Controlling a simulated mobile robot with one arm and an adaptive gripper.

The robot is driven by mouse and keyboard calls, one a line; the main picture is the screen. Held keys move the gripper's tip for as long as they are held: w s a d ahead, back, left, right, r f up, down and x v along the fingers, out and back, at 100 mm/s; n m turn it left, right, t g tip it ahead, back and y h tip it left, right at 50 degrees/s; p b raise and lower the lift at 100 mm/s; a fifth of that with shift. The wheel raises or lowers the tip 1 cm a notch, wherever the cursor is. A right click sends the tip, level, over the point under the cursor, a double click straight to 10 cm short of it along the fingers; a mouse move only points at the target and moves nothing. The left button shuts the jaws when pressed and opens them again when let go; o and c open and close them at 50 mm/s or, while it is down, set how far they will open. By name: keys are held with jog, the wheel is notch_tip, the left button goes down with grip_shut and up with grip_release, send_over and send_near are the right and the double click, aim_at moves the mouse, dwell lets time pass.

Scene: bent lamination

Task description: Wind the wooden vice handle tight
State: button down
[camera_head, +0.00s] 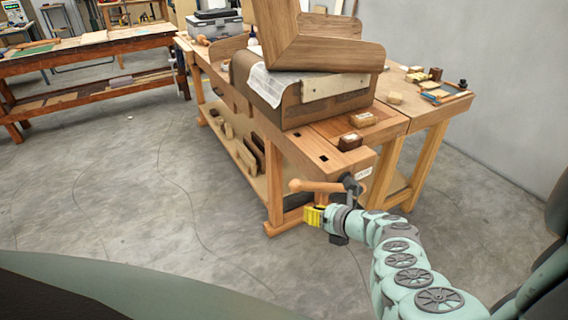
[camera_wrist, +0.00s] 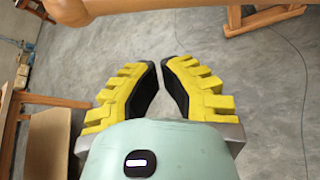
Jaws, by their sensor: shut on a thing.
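The wooden vice handle (camera_head: 313,186) is a light brown bar with a rounded end, lying roughly level at the bench's near corner. It crosses the top of the wrist view (camera_wrist: 140,5), partly cut off. The dark metal vice screw end (camera_head: 350,184) is at its right.
The wooden workbench (camera_head: 345,158) carries a large bent wood piece (camera_head: 312,48) on a form. Small wooden blocks (camera_head: 350,141) lie near its front edge. A lower shelf (camera_head: 240,160) holds wood pieces. Another bench (camera_head: 95,60) stands at the far left. The concrete floor between them is clear.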

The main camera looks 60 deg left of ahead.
jog(key=v, duration=0.7)
jog(key=shift+d, duration=0.3)
jog(key=shift+w, duration=0.15)
